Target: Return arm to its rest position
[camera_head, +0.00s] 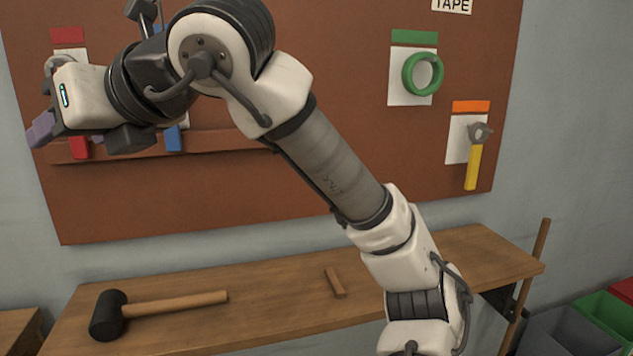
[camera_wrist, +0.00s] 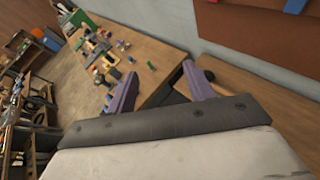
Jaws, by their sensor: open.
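My arm is raised and bent in front of the brown tool board (camera_head: 350,130) in the head view. My gripper (camera_head: 42,130) points left at the board's left side, and its fingers are only partly visible there. In the wrist view its two purple fingers (camera_wrist: 160,92) stand apart with nothing between them. The gripper is open and empty, held above the bench level. Part of the board behind the arm is hidden.
A wooden bench (camera_head: 270,290) below bears a black-headed mallet (camera_head: 110,315) and a small wooden piece (camera_head: 335,282). A green tape roll (camera_head: 422,74) and a yellow-handled tool (camera_head: 473,160) hang on the board. Another table (camera_wrist: 150,60) carries several small items. Bins (camera_head: 605,318) stand lower right.

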